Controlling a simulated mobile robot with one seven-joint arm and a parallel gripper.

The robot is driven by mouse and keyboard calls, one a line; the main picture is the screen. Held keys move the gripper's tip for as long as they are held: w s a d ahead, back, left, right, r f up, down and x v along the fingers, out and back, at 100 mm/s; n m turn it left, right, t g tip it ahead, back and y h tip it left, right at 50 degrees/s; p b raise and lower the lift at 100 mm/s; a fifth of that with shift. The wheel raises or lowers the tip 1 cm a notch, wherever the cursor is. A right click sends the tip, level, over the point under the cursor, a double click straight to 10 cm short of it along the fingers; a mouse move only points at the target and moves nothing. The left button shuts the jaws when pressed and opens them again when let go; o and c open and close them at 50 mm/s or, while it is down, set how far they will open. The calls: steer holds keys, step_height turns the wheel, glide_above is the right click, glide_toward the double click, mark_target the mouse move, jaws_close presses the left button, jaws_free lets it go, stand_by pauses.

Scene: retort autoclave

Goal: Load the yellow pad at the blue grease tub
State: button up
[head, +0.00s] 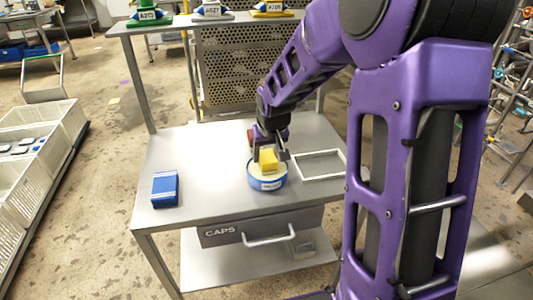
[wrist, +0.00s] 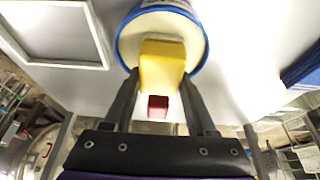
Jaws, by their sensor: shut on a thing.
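The yellow pad (head: 268,158) is held between the fingers of my gripper (head: 270,150), which is shut on it. The blue grease tub (head: 266,183) stands on the steel table, with pale grease inside. The pad is over the tub's opening. In the wrist view the pad (wrist: 161,66) extends from between my fingers (wrist: 160,88) across the pale grease in the tub (wrist: 198,62). I cannot tell whether the pad touches the grease.
A blue box (head: 165,189) lies on the left of the steel table (head: 215,150). An empty white frame (head: 318,154) lies right of the tub. A small red object (wrist: 158,106) shows beyond my fingers. A drawer marked CAPS (head: 220,232) hangs below the tabletop.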

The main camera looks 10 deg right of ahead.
mark_target(267, 154)
steer(key=shift+r+p, duration=2.45)
steer(key=shift+r, duration=1)
